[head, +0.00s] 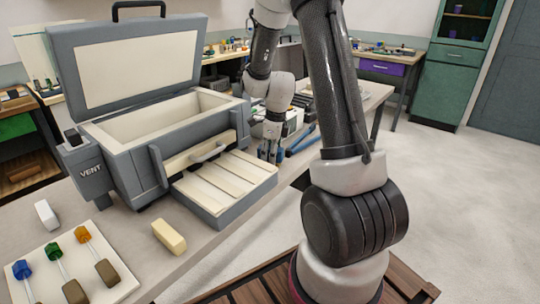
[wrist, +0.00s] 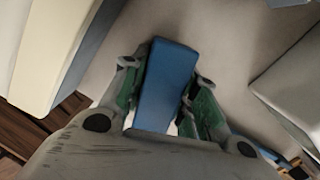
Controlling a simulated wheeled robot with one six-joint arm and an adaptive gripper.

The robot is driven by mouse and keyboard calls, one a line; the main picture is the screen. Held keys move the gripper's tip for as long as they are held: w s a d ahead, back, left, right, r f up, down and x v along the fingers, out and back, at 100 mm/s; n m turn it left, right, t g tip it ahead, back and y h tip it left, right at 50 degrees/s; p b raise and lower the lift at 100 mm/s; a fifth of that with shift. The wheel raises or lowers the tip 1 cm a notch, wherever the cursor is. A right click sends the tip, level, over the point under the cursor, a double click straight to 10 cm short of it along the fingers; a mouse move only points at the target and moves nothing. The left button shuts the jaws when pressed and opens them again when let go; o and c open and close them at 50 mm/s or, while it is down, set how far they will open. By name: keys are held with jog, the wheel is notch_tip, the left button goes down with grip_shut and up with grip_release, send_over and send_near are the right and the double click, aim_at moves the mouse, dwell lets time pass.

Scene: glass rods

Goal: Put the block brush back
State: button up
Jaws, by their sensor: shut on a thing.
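My gripper (wrist: 165,85) is shut on a long flat blue piece, which I take to be the block brush (wrist: 168,75). The blue piece lies between the two fingers and runs out past their tips in the wrist view. Its bristles cannot be made out. In the head view my gripper (head: 271,150) points down over the bench, just right of the grey kiln's open slatted front door. Blue bars (head: 301,141) show right beside it on the bench; whether they are a stand is unclear.
The grey kiln (head: 120,165) stands with its lid up and front door (head: 228,190) folded down. A cream block (head: 169,236), a white block (head: 46,214) and a pale board (head: 70,263) with coloured glass rods lie at the front left. Bare bench lies between.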

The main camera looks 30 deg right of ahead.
jog(key=shift+f, duration=0.1)
jog(key=o, duration=1.1)
jog(key=r, duration=0.8)
jog(key=s+d+r, duration=0.1)
jog(key=r, duration=0.2)
jog(key=shift+r, duration=0.4)
jog(key=s+a+r+n+t, duration=0.2)
jog(key=s+a+r+n, duration=0.2)
jog(key=s+r+n, duration=0.8)
jog(key=s+n, duration=0.3)
jog(key=n, duration=0.2)
jog(key=s+a+n, duration=0.1)
jog(key=s+n, duration=0.3)
jog(key=n, duration=0.1)
jog(key=s+a+n+t+h, duration=0.1)
jog(key=s+n, duration=0.2)
jog(key=n, duration=0.2)
jog(key=shift+s+f+n, duration=0.15)
jog(key=shift+s+n, duration=0.15)
jog(key=shift+s, duration=0.1)
